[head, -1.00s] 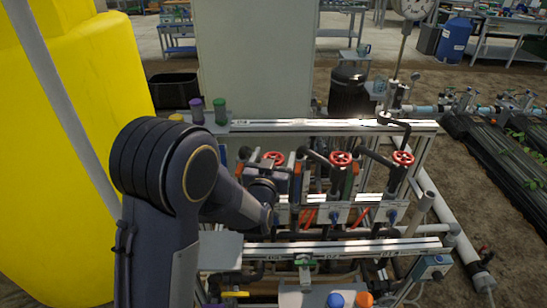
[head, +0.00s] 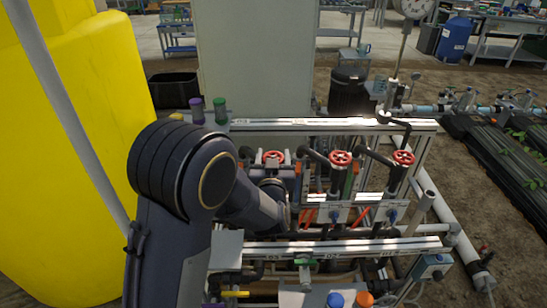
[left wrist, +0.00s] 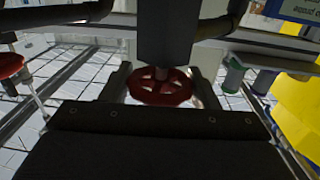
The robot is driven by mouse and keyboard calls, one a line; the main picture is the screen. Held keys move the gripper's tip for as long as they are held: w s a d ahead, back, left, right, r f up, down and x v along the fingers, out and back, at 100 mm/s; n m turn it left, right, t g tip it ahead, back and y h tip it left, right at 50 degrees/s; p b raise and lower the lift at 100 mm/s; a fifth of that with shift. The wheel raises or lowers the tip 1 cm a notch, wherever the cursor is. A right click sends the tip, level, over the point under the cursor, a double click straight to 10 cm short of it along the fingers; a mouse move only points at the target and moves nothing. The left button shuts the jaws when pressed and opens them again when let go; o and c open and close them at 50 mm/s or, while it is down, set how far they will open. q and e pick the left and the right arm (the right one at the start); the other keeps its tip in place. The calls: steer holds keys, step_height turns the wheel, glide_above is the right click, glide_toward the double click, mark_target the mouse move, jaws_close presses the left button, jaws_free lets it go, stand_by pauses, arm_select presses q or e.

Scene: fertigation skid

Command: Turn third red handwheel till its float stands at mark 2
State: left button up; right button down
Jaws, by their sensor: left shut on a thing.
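Three red handwheels show in a row in the head view: a left one (head: 273,157), a middle one (head: 340,158) and a right one (head: 403,157). My left gripper (head: 275,168) is at the left one. In the left wrist view this red handwheel (left wrist: 160,86) sits between the two fingers, which are shut on it. Another red handwheel (left wrist: 9,66) shows at that view's left edge, apart from the gripper. The floats and their marks are too small or hidden to read. My right gripper is out of view.
A silver rail (head: 300,125) runs behind the handwheels and another rail (head: 350,246) in front. Bottles with purple (head: 196,104) and green (head: 219,105) caps stand back left. A large yellow tank (head: 70,150) fills the left side. Dark pipes surround the wheels closely.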

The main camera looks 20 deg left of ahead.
mark_target(283, 162)
arm_select(q)
steer(key=n+g+y, duration=0.1)
steer(key=y, duration=0.1)
steer(key=shift+d+n+y, duration=0.1)
steer(key=shift+n+y, duration=0.3)
steer(key=n+g+y+p, duration=0.1)
steer(key=n+g+y, duration=0.1)
steer(key=y, duration=0.1)
steer(key=n+g+y+p, duration=0.1)
steer(key=n+y, duration=0.1)
steer(key=y, duration=0.1)
steer(key=shift+r+n+g+p, duration=0.1)
steer(key=shift+n+g+p, duration=0.2)
steer(key=shift+g+p, duration=0.1)
steer(key=n+g+y, duration=0.2)
steer(key=g, duration=0.1)
steer(key=shift+a+p, duration=0.2)
steer(key=shift+p, duration=0.15)
steer(key=shift+s+n+g+y, duration=0.1)
steer(key=shift+n+g+y, duration=0.8)
steer(key=shift+n+g, duration=0.5)
steer(key=shift+g, duration=0.4)
steer(key=o, duration=1)
steer(key=shift+v, duration=3.9)
